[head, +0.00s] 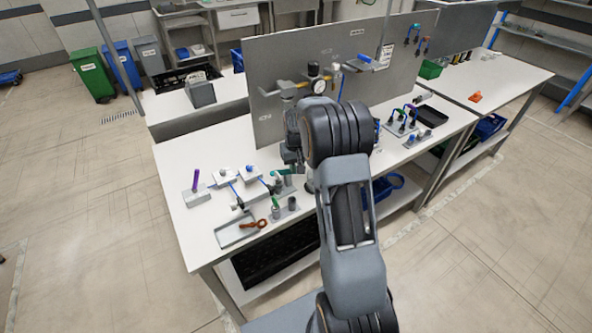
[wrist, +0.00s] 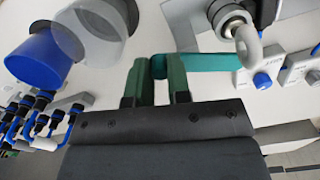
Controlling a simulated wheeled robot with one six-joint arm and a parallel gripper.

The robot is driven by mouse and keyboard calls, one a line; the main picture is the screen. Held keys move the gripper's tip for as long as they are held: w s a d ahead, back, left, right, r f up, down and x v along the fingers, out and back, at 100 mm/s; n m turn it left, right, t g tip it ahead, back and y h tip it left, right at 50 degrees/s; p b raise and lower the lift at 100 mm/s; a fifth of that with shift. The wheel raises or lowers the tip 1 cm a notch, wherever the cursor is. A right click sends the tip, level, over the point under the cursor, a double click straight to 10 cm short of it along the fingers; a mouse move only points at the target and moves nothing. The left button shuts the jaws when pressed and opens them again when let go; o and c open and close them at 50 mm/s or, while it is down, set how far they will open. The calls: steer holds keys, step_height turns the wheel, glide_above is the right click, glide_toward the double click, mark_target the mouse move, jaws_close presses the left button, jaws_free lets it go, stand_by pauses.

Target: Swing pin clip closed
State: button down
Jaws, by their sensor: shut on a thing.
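The pin clip shows in the wrist view as a teal band (wrist: 212,62). Its left end is rounded and lies between the fingers of my gripper (wrist: 157,75), which is shut on it. The band runs right to a metal pin (wrist: 236,18) with a grey ring at its lower right; how the clip meets the pin is partly hidden. In the head view a small teal part (head: 284,172) shows beside my arm near the bench panel, and my fingertips are hard to make out there.
A blue cup-like part (wrist: 40,55) with a grey rim stands left of my gripper. The grey upright panel (head: 270,75) stands behind the white bench (head: 178,215). A tray (head: 236,232) lies at the front left.

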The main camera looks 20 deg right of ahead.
steer(key=shift+w+n+b, duration=0.2)
steer(key=shift+w+n, duration=0.1)
steer(key=shift+n, duration=0.8)
steer(key=shift+w+n+b, duration=0.15)
steer(key=shift+w+n, duration=0.15)
steer(key=shift+n, duration=0.8)
steer(key=c, duration=1.1)
jaws_free()
step_height(320, 180, up, 14)
steer(key=shift+f+b, duration=0.1)
steer(key=shift+b, duration=0.45)
steer(key=shift+w, duration=0.1)
